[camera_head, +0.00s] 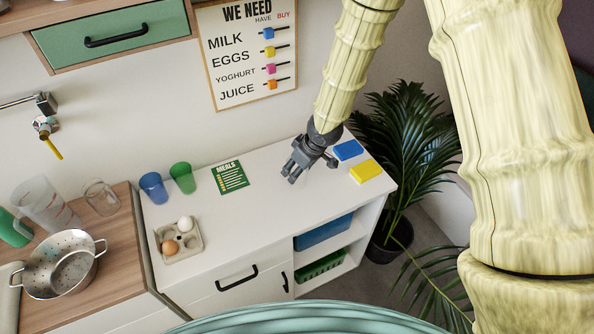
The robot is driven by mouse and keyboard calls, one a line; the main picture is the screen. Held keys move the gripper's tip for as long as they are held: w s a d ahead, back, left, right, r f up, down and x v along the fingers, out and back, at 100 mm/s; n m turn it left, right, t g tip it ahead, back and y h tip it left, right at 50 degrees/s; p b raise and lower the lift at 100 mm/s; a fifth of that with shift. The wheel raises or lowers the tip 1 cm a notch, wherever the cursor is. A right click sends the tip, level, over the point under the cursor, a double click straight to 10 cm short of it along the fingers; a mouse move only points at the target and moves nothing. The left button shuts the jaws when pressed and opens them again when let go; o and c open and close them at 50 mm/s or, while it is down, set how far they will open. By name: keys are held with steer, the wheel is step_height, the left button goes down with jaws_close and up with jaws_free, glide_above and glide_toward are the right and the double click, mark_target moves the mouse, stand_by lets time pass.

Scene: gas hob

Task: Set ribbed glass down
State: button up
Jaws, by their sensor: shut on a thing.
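My gripper (290,175) is over the white counter (250,215), left of the blue and yellow blocks and right of the green menu card. It is shut on the ribbed glass, which I can hardly make out against the dark fingers and white top. I cannot tell whether the glass touches the counter. A blue cup (154,187) and a green cup (183,177) stand at the back left of the counter, apart from my gripper.
A blue block (348,150) and a yellow block (366,171) lie at the right end. A green card (230,177) lies at the back. An egg tray (180,255) is at the front left. A colander (62,265) and clear glasses stand farther left. The counter's front middle is clear.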

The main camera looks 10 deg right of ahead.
steer(key=shift+w, duration=0.45)
steer(key=shift+f+p, duration=0.8)
steer(key=shift+f, duration=1)
steer(key=shift+f, duration=0.1)
steer(key=o, duration=1.1)
